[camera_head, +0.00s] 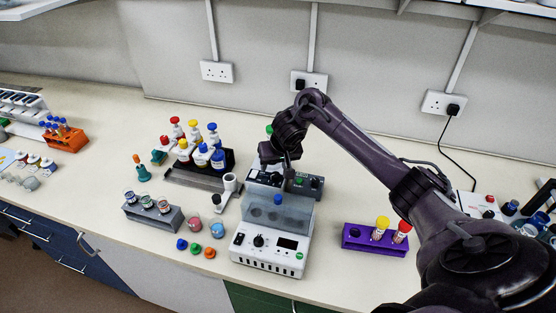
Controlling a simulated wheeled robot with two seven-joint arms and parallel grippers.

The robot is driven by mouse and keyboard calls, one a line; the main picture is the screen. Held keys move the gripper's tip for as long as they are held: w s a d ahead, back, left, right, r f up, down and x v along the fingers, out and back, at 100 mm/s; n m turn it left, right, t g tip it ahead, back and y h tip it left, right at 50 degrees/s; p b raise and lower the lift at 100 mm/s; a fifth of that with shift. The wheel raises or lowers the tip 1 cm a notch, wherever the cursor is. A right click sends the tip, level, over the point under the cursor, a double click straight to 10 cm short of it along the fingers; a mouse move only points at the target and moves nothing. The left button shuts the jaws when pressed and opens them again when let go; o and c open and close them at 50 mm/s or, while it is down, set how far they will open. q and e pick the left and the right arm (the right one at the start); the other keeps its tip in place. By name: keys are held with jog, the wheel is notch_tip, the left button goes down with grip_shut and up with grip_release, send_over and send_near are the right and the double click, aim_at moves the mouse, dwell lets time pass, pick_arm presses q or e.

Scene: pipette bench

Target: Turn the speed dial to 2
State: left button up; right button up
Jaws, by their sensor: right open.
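My right gripper (278,168) is open. It points down at the control panel of a grey device (313,187) at the middle of the bench. The gripper covers part of this panel, so I cannot make out a dial there or its setting. The dial's marks are too small to read. I cannot tell which knob is the speed dial. My left gripper is not in view.
A rack of capped bottles (205,180) stands left of the devices. A grey tube block (153,217), small cups and loose coloured caps lie at the front left. A purple rack (362,240) with two capped tubes is at the right. An orange rack (66,139) is far left.

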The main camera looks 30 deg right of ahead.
aim_at(276, 175)
jog(key=shift+w+d+f+m+h, duration=0.1)
jog(key=shift+d+f+m+h, duration=0.35)
jog(key=shift+d, duration=0.45)
jog(key=x, duration=0.4)
jog(key=shift+s+a+f, duration=0.25)
jog(key=shift+x, duration=1)
jog(key=shift+w+f, duration=0.15)
jog(key=shift+w, duration=0.15)
jog(key=shift+s, duration=0.1)
jog(key=shift+c, duration=0.3)
jog(key=c, duration=0.9)
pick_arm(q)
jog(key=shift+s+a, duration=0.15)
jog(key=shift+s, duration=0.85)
pick_arm(e)
jog(key=shift+n, duration=0.25)
jog(key=shift+c, duration=0.2)
